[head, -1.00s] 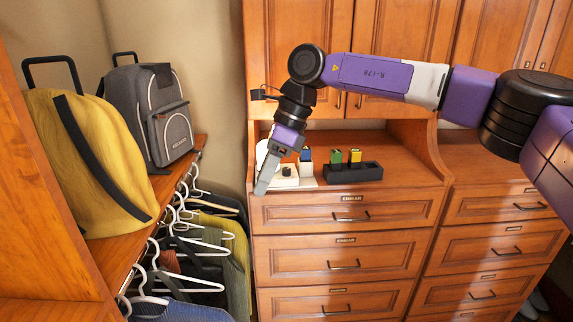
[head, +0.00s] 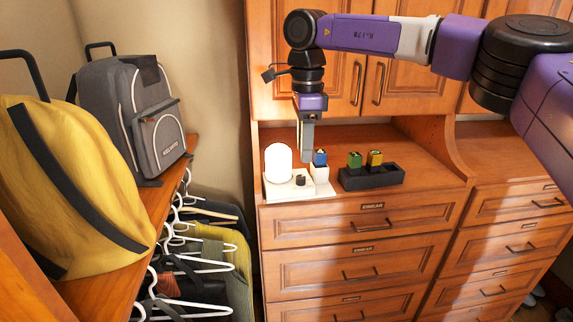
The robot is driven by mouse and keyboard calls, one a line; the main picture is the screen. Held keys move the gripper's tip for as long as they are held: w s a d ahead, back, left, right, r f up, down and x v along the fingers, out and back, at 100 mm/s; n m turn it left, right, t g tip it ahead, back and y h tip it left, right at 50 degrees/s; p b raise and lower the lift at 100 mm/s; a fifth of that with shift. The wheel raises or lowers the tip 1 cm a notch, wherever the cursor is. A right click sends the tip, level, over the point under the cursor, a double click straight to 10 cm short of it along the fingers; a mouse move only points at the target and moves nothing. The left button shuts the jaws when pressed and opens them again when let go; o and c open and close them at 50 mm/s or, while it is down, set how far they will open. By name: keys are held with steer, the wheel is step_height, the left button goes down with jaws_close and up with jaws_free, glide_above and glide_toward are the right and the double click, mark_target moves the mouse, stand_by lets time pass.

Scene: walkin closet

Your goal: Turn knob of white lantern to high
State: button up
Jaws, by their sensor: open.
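The white lantern (head: 278,164) stands on the left end of the wooden dresser top, on a white base (head: 284,190). Its rounded shade looks bright. A small dark knob (head: 300,180) sits on the base, to the right of the shade. My gripper (head: 307,158) points down just behind or above the knob, right of the shade. I cannot tell whether it touches anything. The gripper is open and seems empty; its fingers overlap in this view, so the gap between them is hidden. The knob's setting is too small to read.
A white holder with a blue block (head: 320,158) stands right beside the lantern base. A black tray (head: 371,178) holds a green block (head: 354,160) and a yellow block (head: 375,158). Cabinet doors rise behind. The dresser top's right part is clear.

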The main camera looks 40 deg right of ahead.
mark_target(301, 177)
steer(key=shift+w, duration=0.3)
steer(key=shift+w+f, duration=0.1)
steer(key=shift+f, duration=0.1)
step_height(301, 177, down, 7)
steer(key=shift+f+p, duration=0.2)
steer(key=shift+p, duration=0.45)
steer(key=shift+c, duration=0.4)
jaws_close()
